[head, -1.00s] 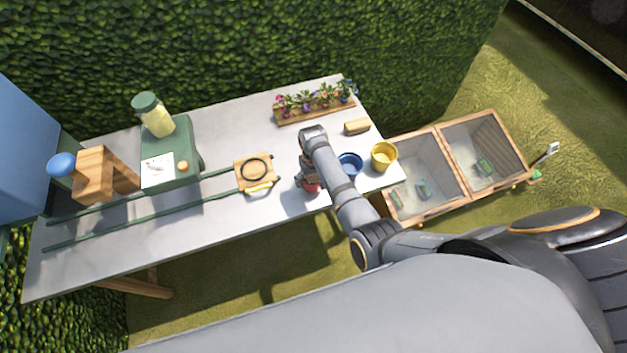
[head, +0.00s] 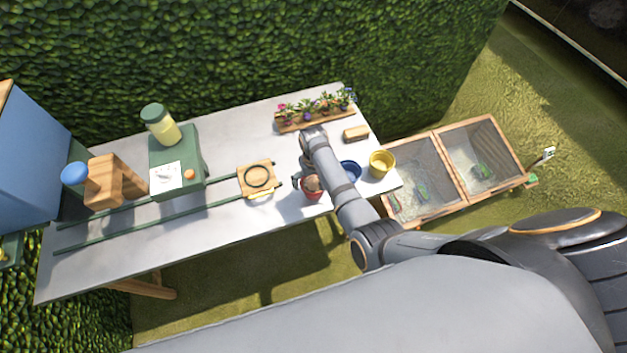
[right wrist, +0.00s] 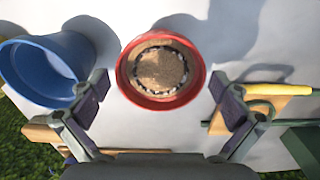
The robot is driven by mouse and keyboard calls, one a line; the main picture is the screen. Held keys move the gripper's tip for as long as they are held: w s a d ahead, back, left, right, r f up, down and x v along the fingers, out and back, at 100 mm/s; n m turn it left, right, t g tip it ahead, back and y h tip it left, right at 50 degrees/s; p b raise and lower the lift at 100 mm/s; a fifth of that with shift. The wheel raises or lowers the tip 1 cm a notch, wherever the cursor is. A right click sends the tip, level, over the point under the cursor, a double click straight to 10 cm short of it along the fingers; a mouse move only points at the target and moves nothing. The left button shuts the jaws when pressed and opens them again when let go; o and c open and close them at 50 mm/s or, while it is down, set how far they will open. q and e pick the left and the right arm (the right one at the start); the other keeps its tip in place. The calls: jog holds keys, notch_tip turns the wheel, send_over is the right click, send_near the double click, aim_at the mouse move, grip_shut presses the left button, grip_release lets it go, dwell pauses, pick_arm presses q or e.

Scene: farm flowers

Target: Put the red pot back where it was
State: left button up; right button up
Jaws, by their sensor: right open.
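The red pot (head: 313,190) stands upright on the table near its front edge, with brown filling inside. In the right wrist view the red pot (right wrist: 124,74) is seen from above, with a pale speckled ring around its brown filling. My right gripper (head: 306,172) is at the pot, partly covering it in the head view. In the wrist view its fingers (right wrist: 160,90) are spread wide, one on each side of the pot, with gaps to its rim. The left gripper is not in view.
A blue pot (head: 349,170) and a yellow pot (head: 382,163) stand to the right. A wooden board with a ring (head: 258,178) lies to the left at the rails' end.

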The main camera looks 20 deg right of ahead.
aim_at(314, 188)
notch_tip(314, 188, up, 3)
jog(key=shift+r+p, duration=0.2)
jog(key=shift+p, duration=0.65)
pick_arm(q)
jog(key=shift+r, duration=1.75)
pick_arm(e)
jog(key=shift+r, duration=2.4)
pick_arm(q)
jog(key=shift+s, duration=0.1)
pick_arm(e)
jog(key=shift+s, duration=0.1)
